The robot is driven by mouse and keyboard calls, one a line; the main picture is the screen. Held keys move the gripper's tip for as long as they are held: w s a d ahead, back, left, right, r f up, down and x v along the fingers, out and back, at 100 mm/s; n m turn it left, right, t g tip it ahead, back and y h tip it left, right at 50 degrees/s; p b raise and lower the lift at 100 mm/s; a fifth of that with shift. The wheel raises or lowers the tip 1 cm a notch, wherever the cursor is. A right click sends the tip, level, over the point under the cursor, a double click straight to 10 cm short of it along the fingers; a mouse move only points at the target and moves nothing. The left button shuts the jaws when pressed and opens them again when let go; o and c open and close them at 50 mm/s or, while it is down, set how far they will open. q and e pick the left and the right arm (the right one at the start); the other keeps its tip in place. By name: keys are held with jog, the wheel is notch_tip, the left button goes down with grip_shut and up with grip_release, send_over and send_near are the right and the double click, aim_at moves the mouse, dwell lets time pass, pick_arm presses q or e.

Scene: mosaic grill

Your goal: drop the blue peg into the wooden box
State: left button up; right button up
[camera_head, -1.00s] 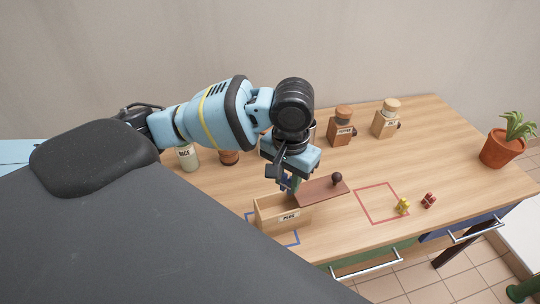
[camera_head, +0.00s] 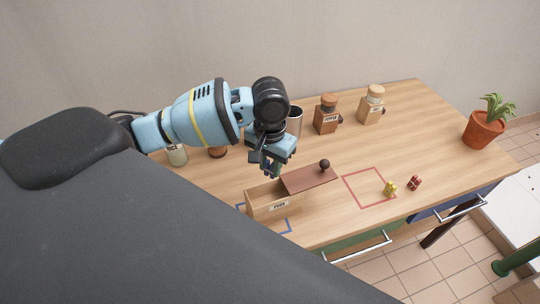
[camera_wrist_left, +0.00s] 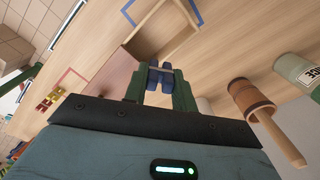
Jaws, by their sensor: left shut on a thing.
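The wooden box (camera_head: 274,209), labelled "PEGS", stands open-topped on the table. A reddish-brown lid (camera_head: 308,179) with a dark knob lies beside it, its near left end close to or over the box's right end. My left gripper (camera_head: 270,172) is above the back of the box, pointing down. In the left wrist view my left gripper (camera_wrist_left: 160,80) is shut on the blue peg (camera_wrist_left: 160,75), and the box (camera_wrist_left: 160,30) lies beyond the fingertips. The peg is hard to make out in the head view. My right gripper is not in view.
Yellow (camera_head: 390,188) and red (camera_head: 415,183) small pieces lie near a red square outline (camera_head: 369,188). Coffee jar (camera_head: 327,115), another jar (camera_head: 372,105), a dark cup (camera_head: 295,121) and a potted plant (camera_head: 484,128) stand behind. A rice jar (camera_head: 177,155) is left.

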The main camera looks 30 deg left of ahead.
aim_at(270, 163)
pick_arm(q)
jog(key=shift+f, duration=0.5)
jog(key=o, duration=1)
jog(key=shift+r, duration=3.9)
jog(key=shift+d+f, duration=0.1)
